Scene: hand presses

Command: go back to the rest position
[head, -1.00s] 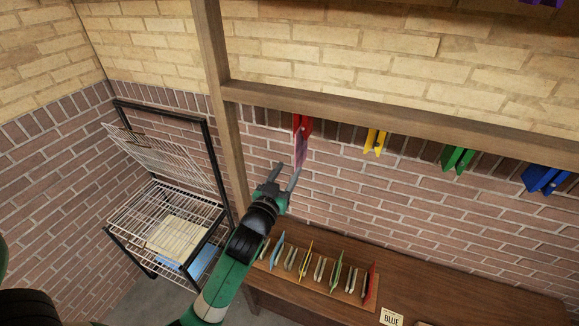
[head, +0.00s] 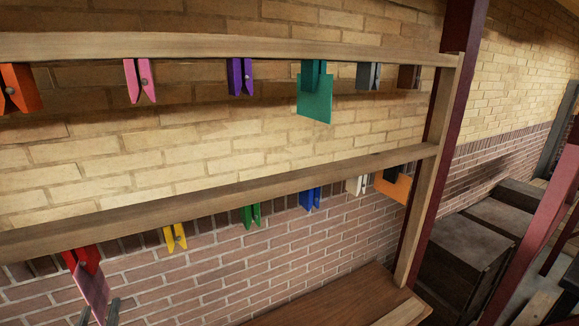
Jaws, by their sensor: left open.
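My left gripper (head: 98,313) shows only by its two fingertips at the bottom left of the head view. It is open, with a fingertip on each side of the lower end of a pink card (head: 91,288). The card hangs tilted from the red clip (head: 87,257) on the lower wooden rail (head: 220,196). I cannot tell whether the fingers touch the card. The rest of my left arm is out of the picture. My right gripper is not in view.
The lower rail also bears yellow (head: 175,237), green (head: 250,215) and blue (head: 310,199) clips, and an orange card (head: 394,187) at its right end. A teal card (head: 314,98) hangs from the upper rail (head: 200,46). A wooden table (head: 340,297) stands below right.

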